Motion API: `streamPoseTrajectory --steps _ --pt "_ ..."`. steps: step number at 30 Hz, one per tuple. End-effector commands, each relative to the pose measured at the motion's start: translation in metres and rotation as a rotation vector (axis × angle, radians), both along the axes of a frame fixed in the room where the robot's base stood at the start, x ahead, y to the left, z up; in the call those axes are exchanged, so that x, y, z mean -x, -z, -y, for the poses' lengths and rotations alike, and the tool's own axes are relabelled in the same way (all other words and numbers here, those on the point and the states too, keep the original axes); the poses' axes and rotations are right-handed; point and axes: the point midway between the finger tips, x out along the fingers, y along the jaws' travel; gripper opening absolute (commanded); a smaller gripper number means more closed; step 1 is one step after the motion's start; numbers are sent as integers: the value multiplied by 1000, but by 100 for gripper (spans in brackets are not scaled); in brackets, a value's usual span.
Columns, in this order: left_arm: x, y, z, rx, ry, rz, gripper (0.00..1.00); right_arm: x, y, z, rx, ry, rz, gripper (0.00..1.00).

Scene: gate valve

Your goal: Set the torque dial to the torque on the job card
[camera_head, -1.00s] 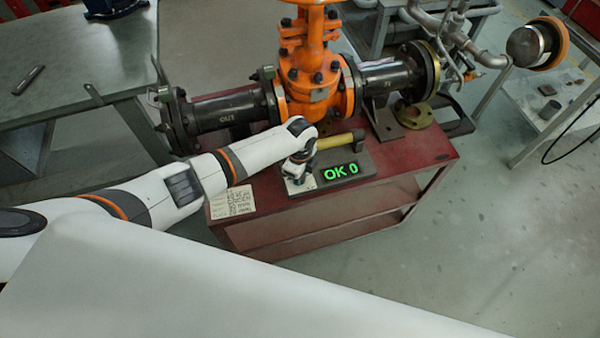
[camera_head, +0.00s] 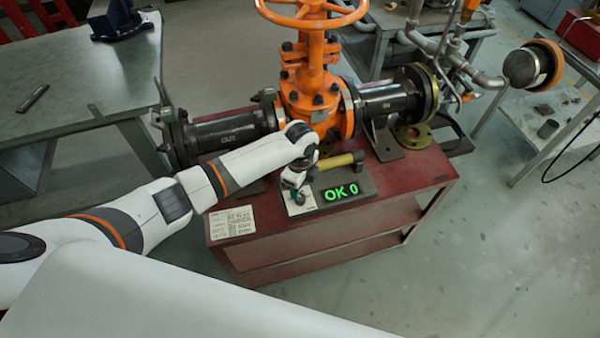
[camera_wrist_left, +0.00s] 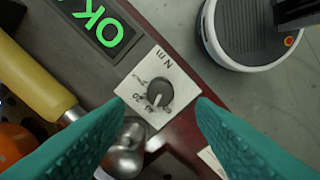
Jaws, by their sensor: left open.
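The torque dial is a dark round knob (camera_wrist_left: 160,93) with a white pointer mark, on a white plate (camera_wrist_left: 145,75) marked "N m". Small numbers ring it, only partly legible. My left gripper (camera_head: 296,193) is at the plate in the head view. In the left wrist view its teal fingers (camera_wrist_left: 159,106) are spread apart, with the knob showing in the gap between them, nothing held. The job card (camera_head: 232,222) lies at the red bench's front left; its print is too small to read. My right gripper is out of view.
A yellow-handled tool (camera_head: 338,161) lies behind the display, close to my left gripper. The orange gate valve (camera_head: 313,80) and its dark pipes stand behind. The red bench top (camera_head: 410,175) is clear at the right.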

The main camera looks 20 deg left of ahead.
Motion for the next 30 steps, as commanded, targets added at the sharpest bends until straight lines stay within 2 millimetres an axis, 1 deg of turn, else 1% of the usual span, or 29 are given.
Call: streamPoseTrajectory --steps 1,3,6,11,16,30 --pt "-1 -12 -1 1 0 5 50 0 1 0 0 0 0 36" --pt "-1 -26 0 0 1 5 50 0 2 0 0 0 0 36" --pt "-1 -42 -1 0 0 4 50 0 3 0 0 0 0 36" --pt "-1 -59 -1 -1 -1 2 50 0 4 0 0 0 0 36" --pt "-1 -64 0 -1 -1 1 50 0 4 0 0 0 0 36" --pt "1 -62 1 1 -3 1 50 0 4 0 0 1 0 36"
